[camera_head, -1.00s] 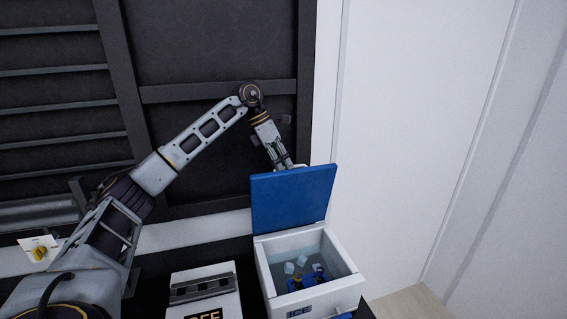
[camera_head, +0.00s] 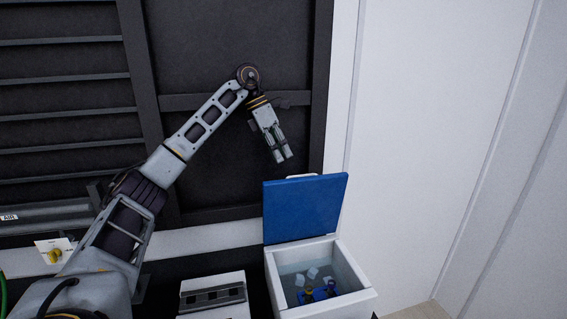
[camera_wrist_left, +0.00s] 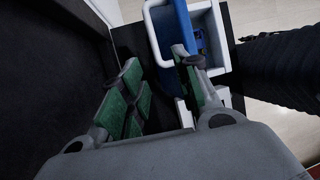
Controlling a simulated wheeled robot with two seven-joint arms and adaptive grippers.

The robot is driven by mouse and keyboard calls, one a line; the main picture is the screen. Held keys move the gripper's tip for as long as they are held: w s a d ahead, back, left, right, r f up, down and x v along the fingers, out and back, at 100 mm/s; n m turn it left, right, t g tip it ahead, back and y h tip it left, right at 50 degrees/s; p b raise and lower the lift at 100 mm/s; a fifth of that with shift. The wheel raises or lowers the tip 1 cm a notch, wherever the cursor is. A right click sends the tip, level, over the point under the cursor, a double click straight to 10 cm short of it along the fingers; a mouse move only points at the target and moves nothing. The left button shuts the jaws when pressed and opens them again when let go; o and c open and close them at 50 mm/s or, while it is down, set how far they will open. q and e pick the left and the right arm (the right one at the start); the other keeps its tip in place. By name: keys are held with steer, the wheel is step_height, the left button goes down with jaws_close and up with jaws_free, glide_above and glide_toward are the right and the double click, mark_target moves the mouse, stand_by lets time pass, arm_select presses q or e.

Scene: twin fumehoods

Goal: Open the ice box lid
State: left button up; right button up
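The ice box (camera_head: 350,297) is a white box at the lower middle of the head view. Its blue lid (camera_head: 305,208) stands upright at the back, with a white handle (camera_head: 301,176) along its top edge. Inside are pale ice cubes and small blue and dark items (camera_head: 318,293). My left gripper (camera_head: 284,157) hangs above and behind the lid, clear of the handle, its fingers apart with nothing between them. In the left wrist view the green-padded fingers (camera_wrist_left: 160,88) are spread, and the lid (camera_wrist_left: 161,30) and box (camera_wrist_left: 216,40) show beyond. My right gripper is not in view.
A white device (camera_head: 212,296) with a dark slotted top stands left of the ice box. A dark panelled wall (camera_head: 235,45) rises close behind my left arm. A white wall (camera_head: 430,120) is at the right. The air above the box is free.

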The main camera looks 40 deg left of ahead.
arm_select(q)
steer(key=r, duration=0.3)
steer(key=shift+w+a+r, duration=0.1)
steer(key=shift+a+r, duration=0.15)
steer(key=shift+a, duration=0.05)
steer(key=shift+w, duration=0.1)
stand_by(0.4)
steer(key=shift+f, duration=0.1)
